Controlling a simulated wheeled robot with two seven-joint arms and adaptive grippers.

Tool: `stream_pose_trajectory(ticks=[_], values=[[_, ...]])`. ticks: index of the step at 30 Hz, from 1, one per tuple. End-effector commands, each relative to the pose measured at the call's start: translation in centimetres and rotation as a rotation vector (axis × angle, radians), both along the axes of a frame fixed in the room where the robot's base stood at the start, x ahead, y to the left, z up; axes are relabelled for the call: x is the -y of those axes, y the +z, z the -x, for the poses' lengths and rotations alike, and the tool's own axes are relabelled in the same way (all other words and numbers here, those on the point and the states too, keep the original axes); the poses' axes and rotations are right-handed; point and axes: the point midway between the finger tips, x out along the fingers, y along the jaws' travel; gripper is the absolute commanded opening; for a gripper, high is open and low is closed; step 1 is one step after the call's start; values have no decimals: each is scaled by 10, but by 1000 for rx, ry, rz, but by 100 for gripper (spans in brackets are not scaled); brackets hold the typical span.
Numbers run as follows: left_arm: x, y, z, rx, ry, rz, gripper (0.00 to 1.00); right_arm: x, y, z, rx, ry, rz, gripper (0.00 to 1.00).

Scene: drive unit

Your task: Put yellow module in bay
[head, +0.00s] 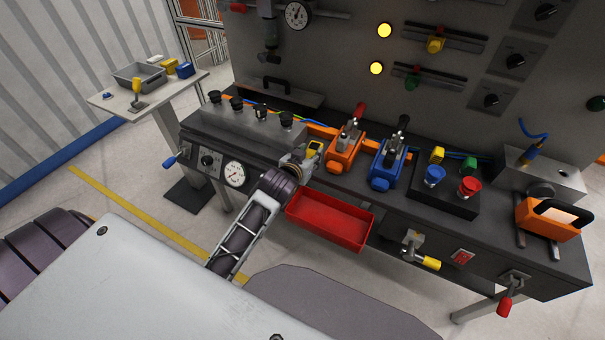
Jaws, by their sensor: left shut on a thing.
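My left gripper (304,158) is over the bench, at the left end of the red tray and left of the orange unit. It is shut on a small yellow module (315,148), which shows just beyond the fingers; the gripper hides part of it. I cannot clearly make out the bay; an orange edge (318,130) shows on the bench just behind the module. I cannot tell whether the module touches the bench. My right gripper is not in view.
The red tray (330,222) hangs at the bench front. An orange clamp unit (342,152) and a blue one (386,168) stand close right of the gripper. A side table (110,102) holds a grey bin (140,78), a yellow block (169,65) and a blue block (185,69).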

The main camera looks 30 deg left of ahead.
Motion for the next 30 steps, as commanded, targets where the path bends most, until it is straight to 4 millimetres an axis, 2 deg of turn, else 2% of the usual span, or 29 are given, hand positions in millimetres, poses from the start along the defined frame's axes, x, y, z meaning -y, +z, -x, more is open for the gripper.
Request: stream_pose_trajectory(ticks=[1,7,15,21,30], values=[[2,11,-6,9,-3,0,10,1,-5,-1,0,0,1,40],[10,48,-18,9,-17,-1,10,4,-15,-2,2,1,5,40],[20,93,-22,8,-43,0,10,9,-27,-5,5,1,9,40],[25,110,-21,4,-56,-1,10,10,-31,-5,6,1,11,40],[26,114,-20,2,-58,0,10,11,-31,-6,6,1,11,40]])
